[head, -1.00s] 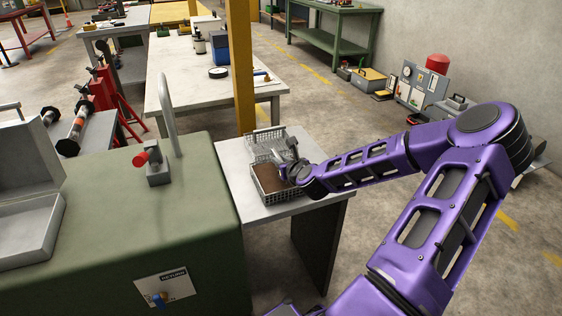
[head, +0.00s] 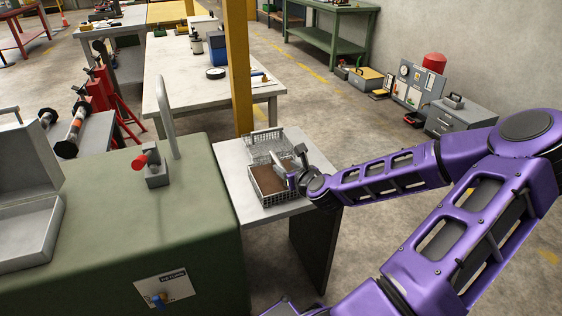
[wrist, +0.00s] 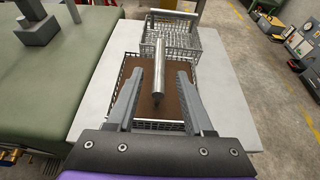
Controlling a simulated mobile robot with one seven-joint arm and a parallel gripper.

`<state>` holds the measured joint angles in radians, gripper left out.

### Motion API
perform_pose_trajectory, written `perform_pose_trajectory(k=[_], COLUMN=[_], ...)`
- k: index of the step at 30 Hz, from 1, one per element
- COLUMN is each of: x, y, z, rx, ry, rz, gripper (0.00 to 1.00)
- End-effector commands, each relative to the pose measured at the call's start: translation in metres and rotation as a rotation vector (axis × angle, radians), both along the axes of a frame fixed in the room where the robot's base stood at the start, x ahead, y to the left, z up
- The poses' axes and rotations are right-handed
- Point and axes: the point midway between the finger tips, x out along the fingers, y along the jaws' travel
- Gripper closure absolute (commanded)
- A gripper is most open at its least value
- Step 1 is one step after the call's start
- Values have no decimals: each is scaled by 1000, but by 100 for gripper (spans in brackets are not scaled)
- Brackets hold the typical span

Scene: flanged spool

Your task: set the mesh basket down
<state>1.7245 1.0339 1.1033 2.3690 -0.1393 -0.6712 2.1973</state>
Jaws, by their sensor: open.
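The mesh basket (head: 272,196) stands on the pale table, with wire sides and a brown floor. In the wrist view the basket (wrist: 130,122) lies below my gripper. A bright metal bar (wrist: 160,60), apparently its handle, runs lengthwise above the brown floor. My gripper (head: 289,171) is over the basket's right part in the head view. In the wrist view my gripper (wrist: 161,72) is open, with one finger on each side of the bar and gaps showing. The near part of the basket is partly hidden by the fingers.
A second wire basket (head: 262,146) stands just behind on the same pale table (head: 231,165). A green cabinet (head: 120,215) with a red-knobbed fixture is to the left. A yellow post (head: 238,70) rises behind the table. The table's right side is bare.

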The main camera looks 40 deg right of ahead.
Motion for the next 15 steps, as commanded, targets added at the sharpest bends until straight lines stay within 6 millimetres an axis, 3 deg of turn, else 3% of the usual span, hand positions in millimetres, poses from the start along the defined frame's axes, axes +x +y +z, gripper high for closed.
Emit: perform_pose_trajectory(k=[6, 15], x=[-33, -45], y=[7, 11], z=[15, 20], rx=[-1, -1], ry=[0, -1], rz=[-2, 0], gripper=[48, 48])
